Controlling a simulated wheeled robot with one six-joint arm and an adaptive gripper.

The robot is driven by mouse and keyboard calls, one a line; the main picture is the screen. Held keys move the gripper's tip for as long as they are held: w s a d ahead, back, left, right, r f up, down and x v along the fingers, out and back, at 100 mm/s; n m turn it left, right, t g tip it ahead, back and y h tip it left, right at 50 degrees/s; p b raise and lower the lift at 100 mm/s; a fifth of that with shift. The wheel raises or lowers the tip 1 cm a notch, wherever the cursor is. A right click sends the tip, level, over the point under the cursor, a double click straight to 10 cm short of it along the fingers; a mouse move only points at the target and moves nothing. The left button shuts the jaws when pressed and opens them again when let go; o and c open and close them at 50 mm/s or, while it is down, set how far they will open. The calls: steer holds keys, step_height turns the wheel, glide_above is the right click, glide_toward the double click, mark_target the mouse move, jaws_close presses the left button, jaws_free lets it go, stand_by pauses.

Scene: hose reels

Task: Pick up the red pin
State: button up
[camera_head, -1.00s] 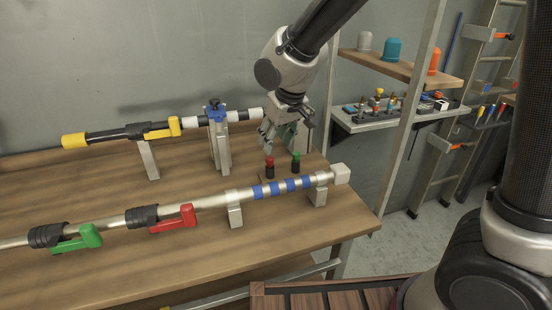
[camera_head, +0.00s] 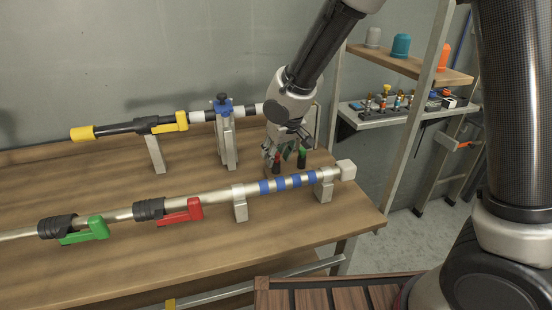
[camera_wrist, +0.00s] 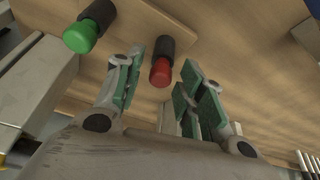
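The red pin (camera_wrist: 161,70) has a red top and a black lower part. In the wrist view it lies between the two green-padded fingers of my gripper (camera_wrist: 160,88), with gaps on both sides. In the head view the red pin (camera_head: 277,160) stands on the wooden bench, and my gripper (camera_head: 284,150) is right at it from above, partly covering it. My gripper is open. A green-topped pin (camera_wrist: 84,34) stands beside the red one, outside the fingers; it also shows in the head view (camera_head: 302,157).
A metal pole with blue bands (camera_head: 287,184) runs along the bench (camera_head: 200,255) in front of the pins, on metal supports. A black pole with a yellow end (camera_head: 83,133) and a blue clamp (camera_head: 223,105) stand behind. A shelf (camera_head: 400,114) with small parts is at right.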

steer(key=c, duration=0.6)
